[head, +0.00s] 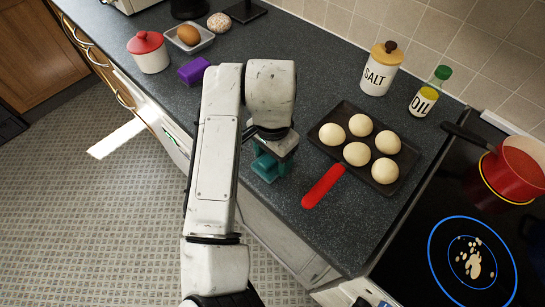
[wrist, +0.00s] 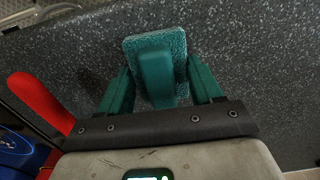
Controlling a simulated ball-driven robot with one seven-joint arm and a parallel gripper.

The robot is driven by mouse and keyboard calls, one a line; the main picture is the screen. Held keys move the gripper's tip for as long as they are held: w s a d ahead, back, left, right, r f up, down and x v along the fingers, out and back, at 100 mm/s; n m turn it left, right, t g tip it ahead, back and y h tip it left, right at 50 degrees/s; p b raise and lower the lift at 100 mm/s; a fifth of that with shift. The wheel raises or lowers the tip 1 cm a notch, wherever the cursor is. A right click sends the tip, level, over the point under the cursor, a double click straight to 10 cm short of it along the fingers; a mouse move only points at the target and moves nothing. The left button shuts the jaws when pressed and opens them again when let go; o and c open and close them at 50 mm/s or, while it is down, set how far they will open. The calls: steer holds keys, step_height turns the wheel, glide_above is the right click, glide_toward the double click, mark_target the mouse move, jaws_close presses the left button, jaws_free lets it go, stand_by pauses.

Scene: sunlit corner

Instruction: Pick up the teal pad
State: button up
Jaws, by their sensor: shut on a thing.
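The teal pad (wrist: 133,44) has a rough, sponge-like face and a smooth raised teal grip in its middle. In the head view the pad (head: 265,168) is at the counter's front edge, partly hidden by my wrist. My gripper (wrist: 158,74) has teal fingers, one on each side of the pad's raised part, and is shut on the pad. In the head view my gripper (head: 273,157) points down over the counter. I cannot tell whether the pad touches the counter or is slightly above it.
A purple block (head: 193,71) is to the left. The salt jar (head: 380,72), oil bottle (head: 428,95) and red pot (head: 512,172) stand farther right.

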steer(key=shift+r, duration=0.6)
step_height(320, 180, up, 2)
steer(key=shift+r+b, duration=0.1)
steer(key=shift+b, duration=0.3)
steer(key=s+d+r+p, duration=0.1)
steer(key=s+d+r, duration=0.5)
steer(key=s+r, duration=0.3)
steer(key=s, duration=0.3)
steer(key=shift+s+r+p, duration=0.3)
steer(key=shift+d, duration=0.1)
steer(key=o, duration=0.5)
steer(key=shift+c, duration=0.2)
steer(key=c, duration=0.3)
steer(key=shift+c, duration=0.2)
